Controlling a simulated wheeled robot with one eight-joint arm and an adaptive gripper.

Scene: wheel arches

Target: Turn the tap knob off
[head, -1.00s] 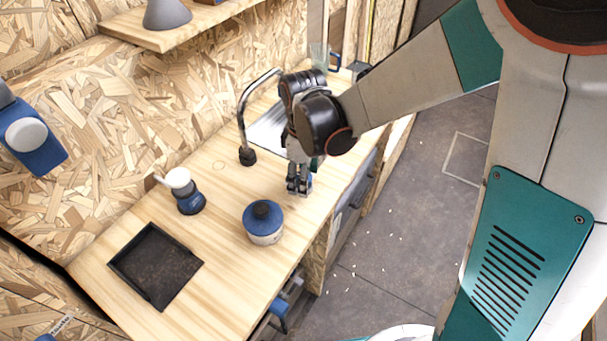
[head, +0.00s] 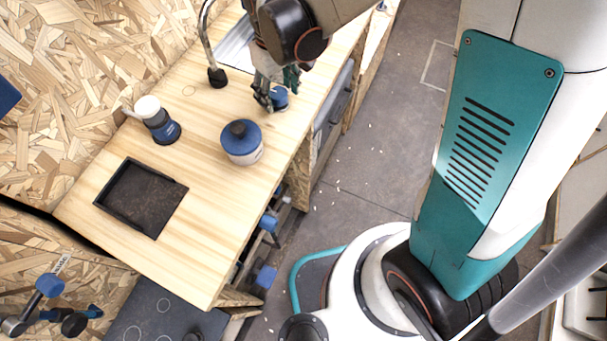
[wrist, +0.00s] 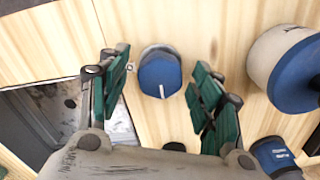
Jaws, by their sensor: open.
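The tap knob (wrist: 160,75) is a round blue knob with a white mark, set on the wooden counter. In the wrist view it sits between my open green-padded fingers, with gaps on both sides. My gripper (wrist: 163,68) is empty. In the head view the knob (head: 280,99) is partly hidden by my gripper (head: 276,90), which points down over it. The curved metal tap (head: 206,35) with a dark base stands to the left of my gripper, beside the sink (head: 236,45).
A blue-lidded pot (head: 241,142) stands near the knob, toward the front of the counter. A blue and white grinder-like item (head: 158,120) and a dark tray (head: 141,197) lie farther left. Bare counter (head: 205,190) lies between the tray and the pot.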

